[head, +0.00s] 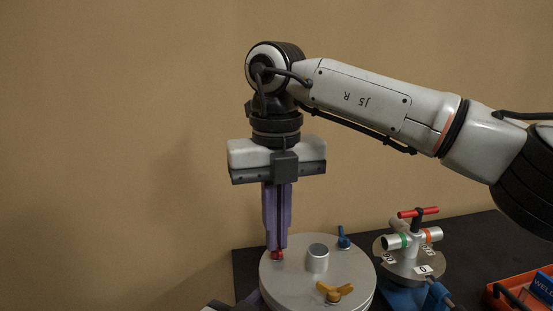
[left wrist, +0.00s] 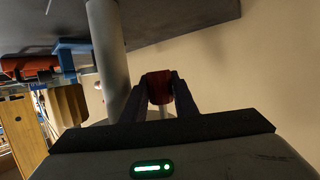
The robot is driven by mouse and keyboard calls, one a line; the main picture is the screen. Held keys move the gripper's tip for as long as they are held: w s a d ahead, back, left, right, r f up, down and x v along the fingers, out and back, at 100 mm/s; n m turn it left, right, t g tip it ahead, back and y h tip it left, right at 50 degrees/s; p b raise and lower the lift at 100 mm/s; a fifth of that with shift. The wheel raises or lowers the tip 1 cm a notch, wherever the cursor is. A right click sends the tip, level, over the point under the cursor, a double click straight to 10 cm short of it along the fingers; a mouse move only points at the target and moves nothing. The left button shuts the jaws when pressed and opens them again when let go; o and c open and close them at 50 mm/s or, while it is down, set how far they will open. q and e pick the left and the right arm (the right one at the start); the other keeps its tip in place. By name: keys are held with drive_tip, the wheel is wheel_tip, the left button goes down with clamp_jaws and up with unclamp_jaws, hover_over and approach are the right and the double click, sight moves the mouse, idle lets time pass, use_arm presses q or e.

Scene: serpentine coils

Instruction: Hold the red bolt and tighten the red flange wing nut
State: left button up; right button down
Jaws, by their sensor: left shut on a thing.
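The red flange wing nut (head: 277,255) sits near the left edge of the round grey flange (head: 300,290). My right gripper (head: 277,247) points straight down over it, with its purple fingertips at the nut and partly hiding it. The fingers look close together, but I cannot tell whether they grip. In the left wrist view, my left gripper (left wrist: 159,78) is shut on the red bolt (left wrist: 158,88), with one dark finger on each side. The left gripper's hold does not show in the head view.
A blue wing nut (head: 343,238) and an orange one (head: 335,293) sit on the flange around a central grey stub (head: 318,258). A valve with a red handle (head: 418,212) stands to the right. An orange tray (head: 497,292) is at the far right.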

use_arm(q)
drive_tip(key=shift+f, duration=0.15)
use_arm(e)
drive_tip(key=shift+r+m, duration=0.25)
drive_tip(key=shift+m, duration=0.45)
drive_tip(key=m, duration=0.4)
drive_tip(key=c, duration=2)
unclamp_jaws()
drive_tip(key=shift+c, duration=0.2)
drive_tip(key=shift+o, duration=0.2)
drive_tip(key=shift+f, duration=0.1)
drive_tip(key=shift+r, duration=2.15)
